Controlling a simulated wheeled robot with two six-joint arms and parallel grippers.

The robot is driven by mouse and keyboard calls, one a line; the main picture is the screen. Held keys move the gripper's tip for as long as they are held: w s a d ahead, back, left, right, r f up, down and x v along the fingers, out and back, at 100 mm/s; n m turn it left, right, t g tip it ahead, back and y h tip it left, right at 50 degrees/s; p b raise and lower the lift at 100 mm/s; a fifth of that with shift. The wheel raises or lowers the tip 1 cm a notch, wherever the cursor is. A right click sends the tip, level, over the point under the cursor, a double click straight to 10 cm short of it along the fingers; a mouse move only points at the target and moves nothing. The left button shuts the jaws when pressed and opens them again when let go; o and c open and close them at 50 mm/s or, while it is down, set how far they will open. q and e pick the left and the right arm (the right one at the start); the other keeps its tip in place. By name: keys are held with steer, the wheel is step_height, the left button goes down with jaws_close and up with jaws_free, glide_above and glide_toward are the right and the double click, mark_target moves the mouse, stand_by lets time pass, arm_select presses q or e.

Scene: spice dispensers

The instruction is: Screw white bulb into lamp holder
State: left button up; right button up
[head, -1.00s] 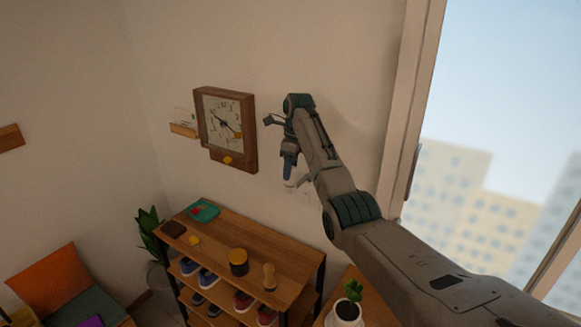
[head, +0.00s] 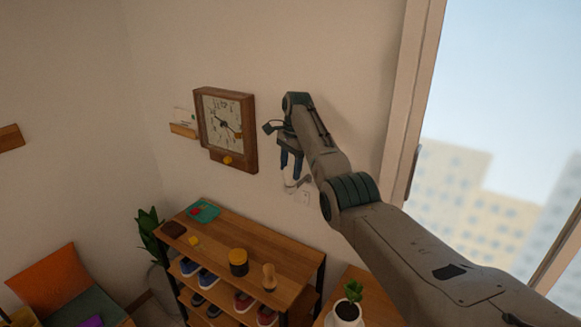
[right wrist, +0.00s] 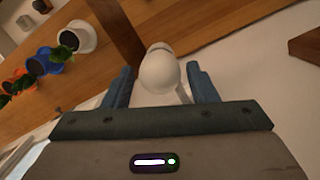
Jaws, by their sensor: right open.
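The white bulb (right wrist: 160,74) shows in the right wrist view between my two blue-grey fingers, with a gap on each side. My right gripper (right wrist: 162,76) is open around it. A pale collar shows at the bulb's far end, in line with it; how deep the bulb sits there I cannot tell. In the head view my right gripper (head: 291,170) points down near the wall, fingers apart, just above the pale lamp holder arm (head: 302,183) on the wall. The bulb is too small there to make out clearly. My left gripper is not in view.
A wooden clock (head: 226,130) hangs on the wall left of my right gripper. A shoe shelf (head: 232,255) with small items on top stands below. A potted plant (head: 347,308) stands on a wooden top at lower right. A window is at the right.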

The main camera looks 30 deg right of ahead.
steer(key=n, duration=0.4)
steer(key=n+g, duration=0.1)
steer(key=n, duration=0.4)
steer(key=shift+h, duration=0.3)
steer(key=c, duration=0.9)
